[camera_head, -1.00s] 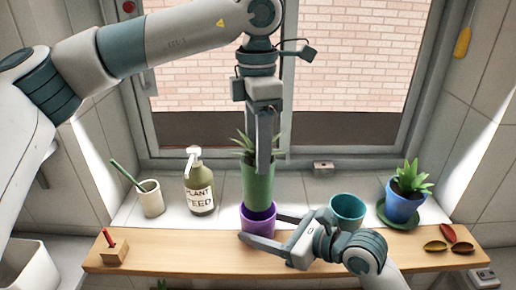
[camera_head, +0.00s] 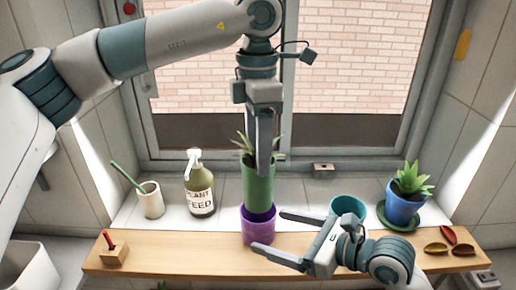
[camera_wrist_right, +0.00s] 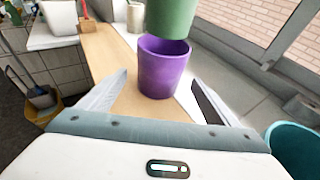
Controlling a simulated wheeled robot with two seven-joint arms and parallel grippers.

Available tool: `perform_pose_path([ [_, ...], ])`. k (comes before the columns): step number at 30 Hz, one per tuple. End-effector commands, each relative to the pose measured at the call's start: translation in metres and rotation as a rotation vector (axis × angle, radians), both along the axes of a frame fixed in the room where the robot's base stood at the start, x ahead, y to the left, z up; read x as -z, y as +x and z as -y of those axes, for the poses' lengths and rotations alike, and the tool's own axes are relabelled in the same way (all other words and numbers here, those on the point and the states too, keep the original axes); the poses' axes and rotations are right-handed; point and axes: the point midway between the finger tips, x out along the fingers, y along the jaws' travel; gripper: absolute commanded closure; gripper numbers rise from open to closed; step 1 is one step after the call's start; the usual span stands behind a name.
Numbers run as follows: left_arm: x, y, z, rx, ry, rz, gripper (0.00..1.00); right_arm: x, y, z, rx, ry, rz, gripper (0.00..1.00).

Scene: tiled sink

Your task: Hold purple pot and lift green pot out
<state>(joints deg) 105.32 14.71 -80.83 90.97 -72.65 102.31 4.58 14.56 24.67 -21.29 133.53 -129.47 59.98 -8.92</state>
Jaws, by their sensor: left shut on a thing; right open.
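The green pot (camera_head: 258,188) holds a spiky plant (camera_head: 246,146) and is upright over the purple pot (camera_head: 259,228). My left gripper (camera_head: 264,168) is shut on the green pot's upper wall from above. In the right wrist view the green pot's underside (camera_wrist_right: 172,18) shows at the purple pot's far rim, with the purple pot's (camera_wrist_right: 163,72) opening partly visible. The purple pot stands upright on the wooden shelf. My right gripper (camera_head: 269,231) is open, its fingers pointing at the purple pot from the right, with the pot beyond the fingertips in the wrist view.
A teal pot (camera_head: 348,208) stands behind my right gripper. The shelf's left-middle (camera_head: 185,250) is clear.

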Motion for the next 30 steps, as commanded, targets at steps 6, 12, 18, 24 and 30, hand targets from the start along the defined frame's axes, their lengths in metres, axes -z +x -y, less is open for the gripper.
perform_pose_path([
  [6,0.000,0.000,0.000,0.000,-0.001,0.000,0.93,-0.011,-0.022,0.032,0.000,-0.004,0.000,0.17],
  [12,0.000,0.000,0.000,0.000,-0.001,0.000,0.93,-0.018,-0.035,0.051,0.000,-0.001,0.000,0.17],
  [18,0.000,0.000,0.000,0.000,-0.001,0.000,0.93,-0.022,-0.040,0.057,-0.001,0.000,0.000,0.17],
  [24,0.000,0.000,0.000,0.000,-0.001,0.000,0.93,-0.022,-0.040,0.058,-0.001,0.000,0.000,0.17],
  [30,0.000,0.000,0.000,0.000,-0.001,0.000,0.93,-0.022,-0.040,0.057,-0.001,0.000,0.000,0.17],
])
